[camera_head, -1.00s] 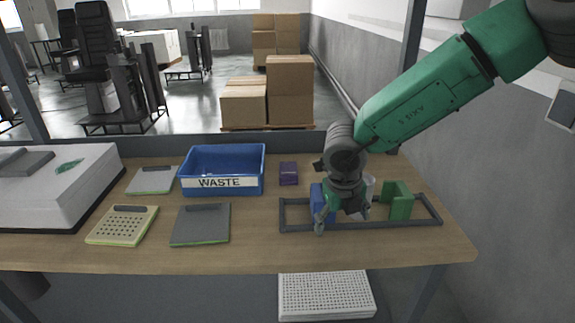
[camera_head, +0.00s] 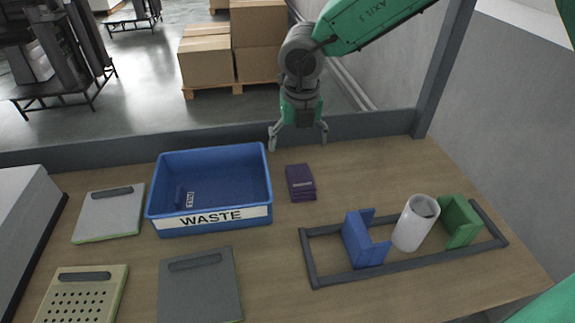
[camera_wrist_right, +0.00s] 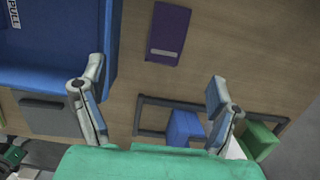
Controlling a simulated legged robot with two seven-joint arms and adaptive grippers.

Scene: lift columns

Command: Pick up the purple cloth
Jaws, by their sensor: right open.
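The purple cloth (camera_head: 300,183) lies folded in a small stack on the wooden table, just right of the blue waste bin. In the right wrist view the cloth (camera_wrist_right: 167,34) lies beyond the fingertips, between them from left to right. My right gripper (camera_head: 298,136) is open and empty, above the far side of the table behind the cloth. Its two spread fingers also show in the right wrist view (camera_wrist_right: 157,78), apart from the cloth. My left gripper is not in view.
The blue waste bin (camera_head: 263,185) stands close left of the cloth. A grey frame (camera_head: 312,266) at the right holds a blue block (camera_head: 362,240), a white cylinder (camera_head: 415,222) and a green block (camera_head: 459,222). Flat grey boards lie at the left.

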